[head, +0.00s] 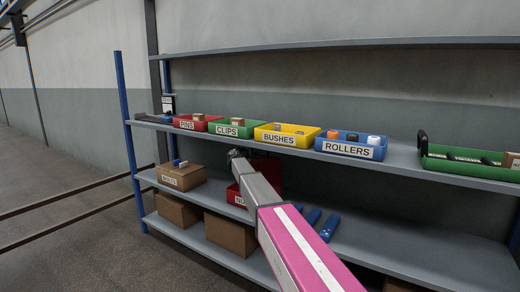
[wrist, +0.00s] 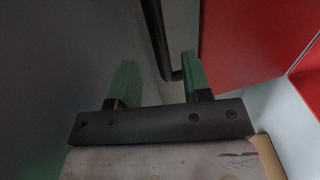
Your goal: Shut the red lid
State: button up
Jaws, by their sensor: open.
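A red lid (head: 268,172) stands raised, dark in shade, above a red box (head: 235,196) on the middle shelf. My arm crosses in front and hides much of both. My gripper (head: 237,155) is at the left side of the raised lid. In the wrist view my gripper (wrist: 158,72) is open, with two green fingers apart. A dark bent bar (wrist: 160,45) runs between the fingers, and I cannot tell whether they touch it. A broad red panel (wrist: 255,40) lies just right of the right finger; whether it is lid or box is unclear.
Bins marked PINS (head: 187,125), CLIPS (head: 228,131), BUSHES (head: 279,138) and ROLLERS (head: 347,148) line the shelf above. A cardboard box (head: 182,177) stands left of my gripper. Blue objects (head: 328,228) lie right of my arm. The middle shelf's right part is clear.

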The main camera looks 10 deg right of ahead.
jog(key=x, duration=0.7)
grip_shut()
